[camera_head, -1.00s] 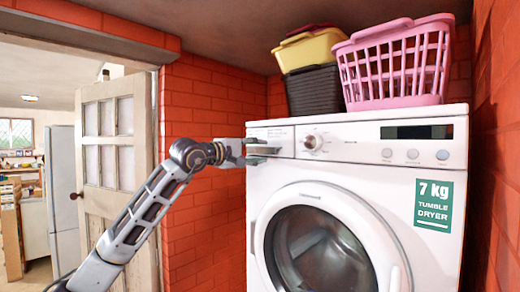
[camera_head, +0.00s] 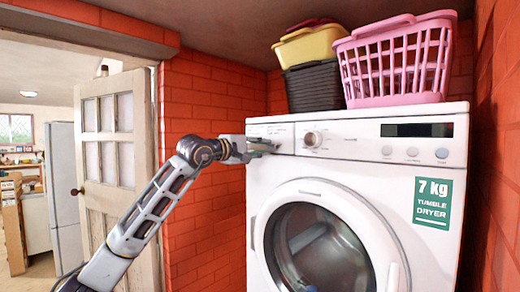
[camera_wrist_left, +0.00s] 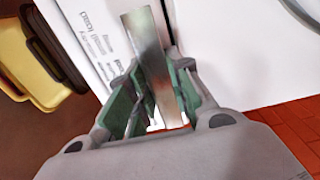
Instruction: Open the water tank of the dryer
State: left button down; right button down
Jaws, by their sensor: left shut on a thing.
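The white tumble dryer (camera_head: 345,165) stands against the brick wall. Its water tank (camera_head: 272,131) is the panel at the upper left of its front, and it looks flush with the dryer. My left gripper (camera_head: 264,147) is at this panel, its fingers level with the lower part. In the left wrist view a metallic handle strip (camera_wrist_left: 148,45) runs between the green finger pads of my left gripper (camera_wrist_left: 155,90), which is shut on it. The printed white tank front (camera_wrist_left: 92,32) is just beyond. My right gripper is out of view.
A pink basket (camera_head: 395,62) and a yellow basket on a dark one (camera_head: 312,88) stand on the dryer. A round knob (camera_head: 312,140) is right of the tank. The round door (camera_head: 325,245) is below. A half-glazed door (camera_head: 110,150) stands at left.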

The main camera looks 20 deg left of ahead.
pick_arm(q)
jog(key=shift+f, duration=0.3)
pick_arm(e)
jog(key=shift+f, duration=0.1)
